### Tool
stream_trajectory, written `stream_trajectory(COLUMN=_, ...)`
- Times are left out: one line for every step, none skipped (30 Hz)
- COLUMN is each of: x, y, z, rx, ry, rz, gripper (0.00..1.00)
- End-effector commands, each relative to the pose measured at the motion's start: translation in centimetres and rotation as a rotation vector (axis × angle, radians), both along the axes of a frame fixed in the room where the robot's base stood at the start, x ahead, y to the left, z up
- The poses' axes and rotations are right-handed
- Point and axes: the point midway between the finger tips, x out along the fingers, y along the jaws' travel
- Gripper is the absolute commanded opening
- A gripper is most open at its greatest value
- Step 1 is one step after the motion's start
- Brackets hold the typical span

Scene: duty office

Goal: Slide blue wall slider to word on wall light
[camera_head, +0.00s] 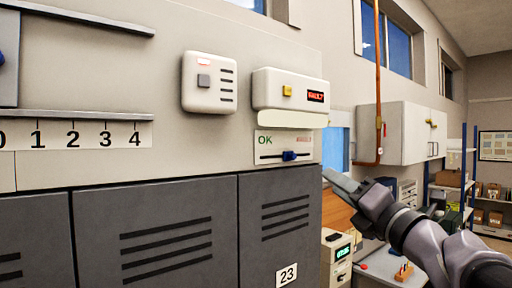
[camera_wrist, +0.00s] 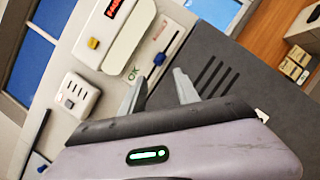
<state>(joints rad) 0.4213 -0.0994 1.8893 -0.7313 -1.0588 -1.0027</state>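The blue wall slider (camera_head: 289,156) sits right of the middle of a dark horizontal track on a white plate. The plate has a green "OK" (camera_head: 265,141) at left and a faint reddish word, too small to read surely, at right. Above is a white wall light (camera_head: 290,92) with a yellow button and a red lit display that seems to read "FAULT". The wrist view also shows the slider (camera_wrist: 160,59) and "OK" (camera_wrist: 132,73). My gripper (camera_wrist: 158,82) is open and empty, apart from the slider. In the head view its end (camera_head: 335,180) is right of and below the plate.
Grey lockers (camera_head: 155,235) stand below the plate. A white intercom box (camera_head: 209,83) hangs to the left. A numbered scale (camera_head: 75,134) is further left. A copper pipe (camera_head: 378,80) and white cabinet (camera_head: 405,133) are at right, with a cluttered desk below.

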Motion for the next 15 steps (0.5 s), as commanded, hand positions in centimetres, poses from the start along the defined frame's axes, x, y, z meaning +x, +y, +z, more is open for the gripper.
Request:
stream_trajectory(x=1.1, y=0.5, z=0.3, rx=0.001, ry=0.003, rz=0.004, gripper=0.38)
stream_trajectory(x=1.8, y=0.8, z=0.6, rx=0.003, ry=0.003, rz=0.005, gripper=0.38)
stream_trajectory(x=2.9, y=1.2, z=1.0, rx=0.004, ry=0.002, rz=0.005, gripper=0.38)
stream_trajectory(x=3.8, y=1.5, z=1.2, rx=0.006, ry=0.004, rz=0.004, gripper=0.38)
stream_trajectory(x=4.7, y=1.9, z=1.5, rx=0.005, ry=0.004, rz=0.005, gripper=0.38)
stream_trajectory(x=5.8, y=2.2, z=1.9, rx=0.005, ry=0.004, rz=0.004, gripper=0.38)
stream_trajectory(x=6.6, y=2.5, z=2.1, rx=0.007, ry=0.005, rz=0.005, gripper=0.38)
stream_trajectory(x=7.5, y=2.8, z=2.4, rx=0.006, ry=0.005, rz=0.003, gripper=0.38)
stream_trajectory(x=8.6, y=3.2, z=2.7, rx=0.007, ry=0.005, rz=0.003, gripper=0.38)
stream_trajectory(x=9.3, y=3.5, z=3.0, rx=0.007, ry=0.003, rz=0.003, gripper=0.38)
stream_trajectory(x=10.0, y=3.7, z=3.2, rx=0.006, ry=0.005, rz=0.003, gripper=0.38)
stream_trajectory(x=10.9, y=4.0, z=3.4, rx=0.008, ry=0.005, rz=0.002, gripper=0.38)
stream_trajectory(x=11.5, y=4.2, z=3.7, rx=0.007, ry=0.003, rz=0.002, gripper=0.38)
stream_trajectory(x=12.1, y=4.5, z=3.7, rx=0.008, ry=0.004, rz=0.002, gripper=0.38)
stream_trajectory(x=12.7, y=4.6, z=3.9, rx=0.008, ry=0.003, rz=0.001, gripper=0.38)
